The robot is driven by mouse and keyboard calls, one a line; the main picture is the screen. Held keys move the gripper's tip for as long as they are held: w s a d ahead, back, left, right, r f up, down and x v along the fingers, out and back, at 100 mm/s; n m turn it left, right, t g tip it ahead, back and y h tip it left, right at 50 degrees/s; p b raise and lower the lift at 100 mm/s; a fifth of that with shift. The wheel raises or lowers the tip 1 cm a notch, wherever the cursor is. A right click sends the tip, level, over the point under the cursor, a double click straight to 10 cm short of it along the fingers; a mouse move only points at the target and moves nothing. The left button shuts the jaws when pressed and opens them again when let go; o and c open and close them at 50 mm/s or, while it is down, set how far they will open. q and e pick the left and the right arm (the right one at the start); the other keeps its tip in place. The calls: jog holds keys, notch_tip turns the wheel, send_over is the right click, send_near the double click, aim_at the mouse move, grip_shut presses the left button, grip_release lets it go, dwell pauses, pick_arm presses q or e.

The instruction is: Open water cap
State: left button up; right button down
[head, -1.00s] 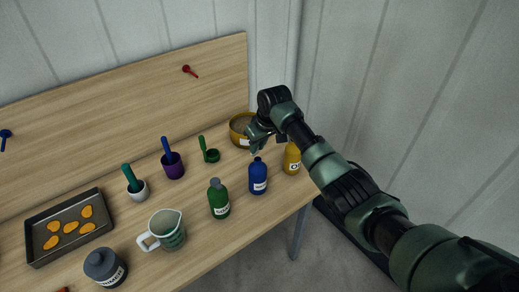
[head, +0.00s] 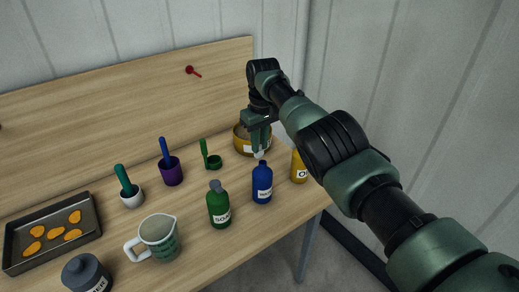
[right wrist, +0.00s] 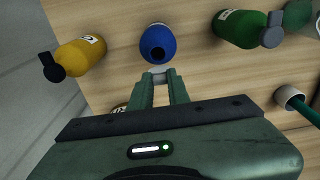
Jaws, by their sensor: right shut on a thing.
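The blue water bottle (head: 262,184) stands upright on the table in the head view. It also shows in the right wrist view (right wrist: 158,38), where its top is a dark round opening facing the camera. My right gripper (head: 260,151) points down just above and behind the bottle top. In the wrist view its fingers (right wrist: 158,82) are shut on a small whitish cap (right wrist: 157,72), which looks apart from the bottle's mouth. My left gripper is not in view.
A green soap bottle (head: 219,208) stands left of the blue bottle, and a yellow bottle (head: 299,168) stands right of it. A tan bowl (head: 240,137) is behind. A measuring jug (head: 158,232), mortars and a tray (head: 92,223) fill the left. The table's front edge is close.

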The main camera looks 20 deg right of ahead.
jog(key=shift+s+f, duration=0.2)
jog(key=c, duration=1.3)
grip_release()
jog(key=shift+w+d, duration=0.1)
jog(key=shift+r, duration=0.15)
jog(key=shift+r, duration=0.35)
jog(key=r, duration=0.3)
jog(key=r+b, duration=0.1)
jog(key=r, duration=0.3)
jog(key=shift+s, duration=0.2)
jog(key=shift+f, duration=0.15)
